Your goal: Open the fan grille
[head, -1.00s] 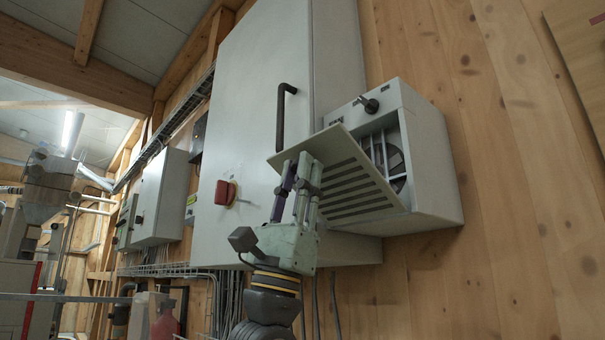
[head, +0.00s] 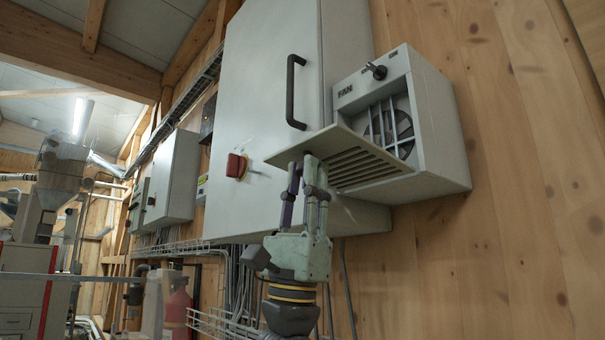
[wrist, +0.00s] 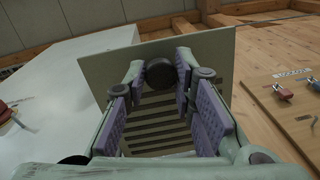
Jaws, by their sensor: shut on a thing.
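The fan grille (head: 355,165) is a pale slatted panel, swung out and down from the front of the fan box (head: 440,130). It now lies close to level, with its lower edge still at the box. The fan (head: 390,130) shows in the opening behind it. My gripper (head: 308,168) is at the grille's outer edge. In the wrist view, my gripper (wrist: 160,78) has its purple-padded fingers closed around a dark round knob (wrist: 160,73) on the grille (wrist: 210,60). The slats show between the fingers.
A large grey cabinet (head: 270,100) with a black handle (head: 291,92) and a red switch (head: 236,166) stands left of the fan box. A black knob (head: 377,71) sits on top of the box front. The wooden wall to the right (head: 530,200) is clear.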

